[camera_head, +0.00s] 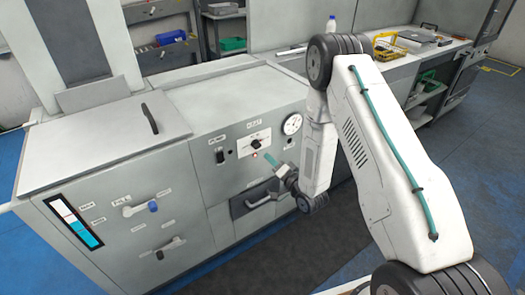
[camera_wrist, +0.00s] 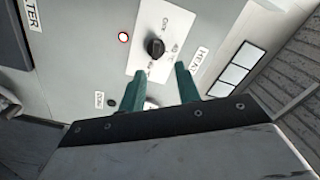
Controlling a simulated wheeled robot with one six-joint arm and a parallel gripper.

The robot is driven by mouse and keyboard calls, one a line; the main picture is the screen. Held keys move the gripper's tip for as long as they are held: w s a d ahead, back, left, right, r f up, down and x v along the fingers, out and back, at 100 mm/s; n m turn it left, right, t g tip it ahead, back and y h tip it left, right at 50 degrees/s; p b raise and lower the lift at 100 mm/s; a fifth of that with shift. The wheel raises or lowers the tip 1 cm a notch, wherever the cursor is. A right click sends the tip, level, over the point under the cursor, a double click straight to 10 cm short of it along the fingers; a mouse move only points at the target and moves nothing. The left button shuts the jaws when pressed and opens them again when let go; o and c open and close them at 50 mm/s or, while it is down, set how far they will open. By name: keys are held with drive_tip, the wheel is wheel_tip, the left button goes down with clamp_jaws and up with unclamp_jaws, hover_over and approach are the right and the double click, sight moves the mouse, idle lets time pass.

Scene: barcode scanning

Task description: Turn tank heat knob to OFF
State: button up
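The heat knob (camera_wrist: 155,47) is a small black knob on a white plate (camera_wrist: 172,25) in the wrist view. Its exact pointer direction is hard to tell. A HEAT label (camera_wrist: 198,65) sits beside the plate. In the head view the white knob plate (camera_head: 254,142) is on the front panel of the grey tank cabinet. My gripper (camera_wrist: 158,72) has two teal fingers spread apart, with nothing between them. The knob shows just beyond the fingertips, apart from them. In the head view my gripper (camera_head: 270,160) is in front of the panel, just below the knob plate.
A round gauge (camera_head: 292,123) is right of the knob plate, and a black switch (camera_head: 220,156) is left of it. A dark drawer handle (camera_head: 262,201) sits below my gripper. A lit indicator (camera_wrist: 124,37) is near the plate.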

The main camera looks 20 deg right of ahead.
sight(259, 147)
drive_tip(key=w+m, duration=0.1)
drive_tip(key=w, duration=0.1)
drive_tip(key=w+a+m, duration=0.1)
drive_tip(key=w+m, duration=0.1)
drive_tip(key=w, duration=0.1)
drive_tip(key=w+a+m, duration=0.1)
drive_tip(key=w, duration=0.2)
drive_tip(key=shift+w+f+m, duration=0.1)
drive_tip(key=shift+f+m, duration=0.05)
drive_tip(key=shift+m, duration=0.25)
drive_tip(key=shift+a, duration=0.1)
clamp_jaws()
